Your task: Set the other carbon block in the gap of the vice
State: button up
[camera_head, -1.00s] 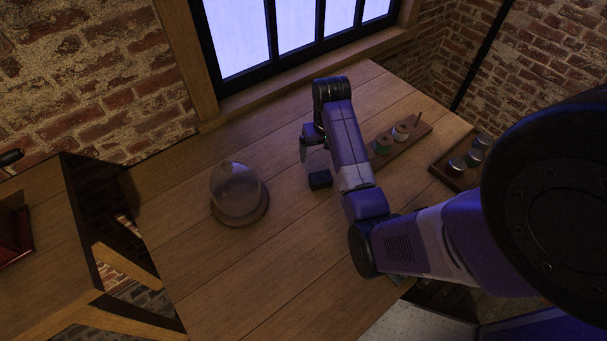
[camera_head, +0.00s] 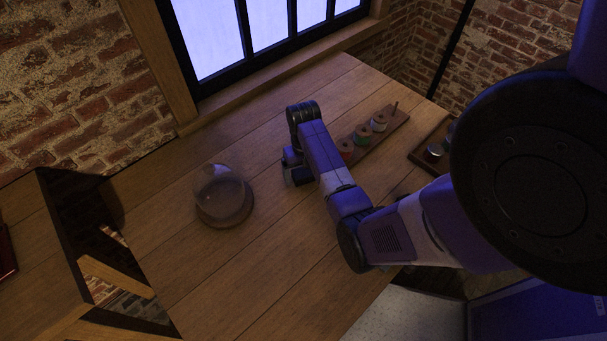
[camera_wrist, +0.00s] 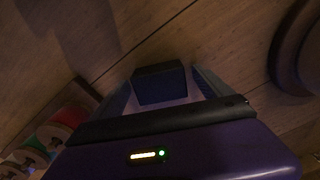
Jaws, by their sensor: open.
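A dark carbon block (camera_wrist: 160,84) lies on the wooden table between the two fingers of my open gripper (camera_wrist: 163,90) in the wrist view. The fingers stand to either side of it; I cannot tell whether they touch it. In the head view my gripper (camera_head: 296,176) is low at the table, and the dark block (camera_head: 304,175) shows partly beside it, mostly hidden by my wrist. I cannot make out the vice or another carbon block in either view.
A glass dome on a round wooden base (camera_head: 226,212) stands left of my gripper. A wooden rack (camera_head: 388,131) with several spools stands to the right, behind my arm. A tray (camera_head: 418,157) with jars is farther right. The table's front left is clear.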

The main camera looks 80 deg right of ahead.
jog(key=c, duration=1.8)
jog(key=shift+c, duration=0.2)
jog(key=shift+r, duration=0.15)
